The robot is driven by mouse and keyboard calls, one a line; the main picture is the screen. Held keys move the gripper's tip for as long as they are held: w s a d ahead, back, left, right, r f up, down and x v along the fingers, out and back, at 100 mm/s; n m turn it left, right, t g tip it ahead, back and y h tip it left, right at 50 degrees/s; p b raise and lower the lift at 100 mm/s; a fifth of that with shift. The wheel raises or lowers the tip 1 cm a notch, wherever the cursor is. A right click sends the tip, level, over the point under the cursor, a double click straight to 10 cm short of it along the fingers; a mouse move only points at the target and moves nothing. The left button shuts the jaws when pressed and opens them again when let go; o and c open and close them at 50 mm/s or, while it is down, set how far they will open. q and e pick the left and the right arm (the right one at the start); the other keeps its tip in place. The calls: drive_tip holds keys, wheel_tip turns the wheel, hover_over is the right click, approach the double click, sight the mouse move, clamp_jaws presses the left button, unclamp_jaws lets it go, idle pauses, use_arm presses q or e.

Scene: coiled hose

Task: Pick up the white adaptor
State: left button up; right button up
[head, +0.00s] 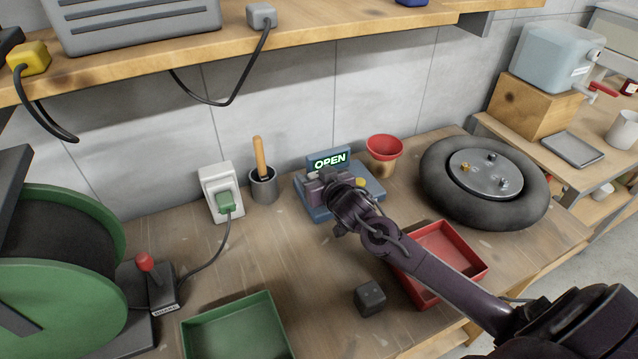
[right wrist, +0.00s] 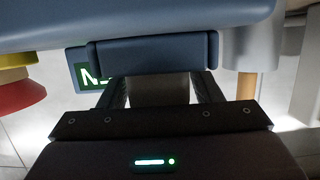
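The only white adaptor-like thing is a white box (head: 208,178) against the wall in the head view, with a green plug (head: 225,201) in its front; I cannot tell for sure that it is the adaptor. My right gripper (head: 326,183) is well to its right, over the blue device (head: 318,208) with the lit OPEN sign (head: 330,161). In the right wrist view my right gripper's fingers (right wrist: 160,90) stand apart. A blue-grey bar (right wrist: 153,52) lies across their tips, and I see no white adaptor between them. My left gripper is not in view.
A grey pot (head: 263,188) with a wooden handle stands between box and device. A red funnel (head: 384,150), tyre (head: 440,185), red tray (head: 471,257), dark cube (head: 370,298), green tray (head: 238,330) and green reel (head: 100,215) surround it. A shelf (head: 330,32) overhangs the bench.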

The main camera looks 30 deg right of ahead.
drive_tip(key=c, duration=0.7)
drive_tip(key=shift+c, duration=1.1)
drive_tip(key=shift+r, duration=0.1)
